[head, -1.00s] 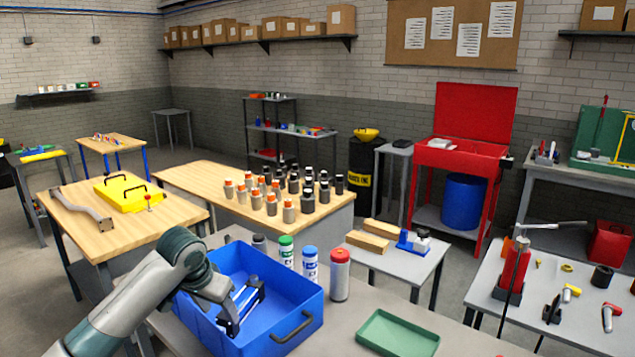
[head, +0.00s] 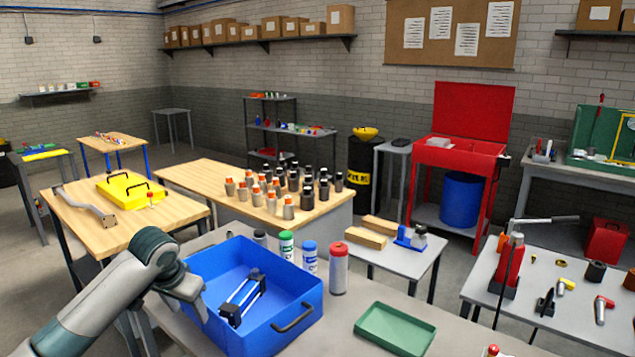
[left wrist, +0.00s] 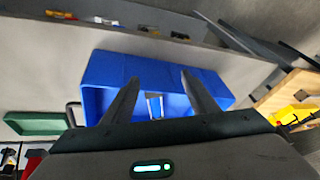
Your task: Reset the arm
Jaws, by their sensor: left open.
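My left gripper (head: 188,296) is at the left wall of the blue bin (head: 293,322) in the head view, where its fingers are hard to make out. In the left wrist view the left gripper (left wrist: 160,76) has its two dark fingers apart with nothing held between them. The blue bin (left wrist: 104,72) shows beyond the fingers. A black and silver part (head: 243,298) lies inside the bin, apart from the gripper; it shows partly in the left wrist view (left wrist: 155,106). My right gripper is not in view.
A green tray (head: 395,329) lies right of the bin. Green-, blue- and red-capped containers, including a red-capped one (head: 338,270), stand behind the bin. A wooden table with a yellow case (head: 130,190) is at left. Several bottles stand on the middle table.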

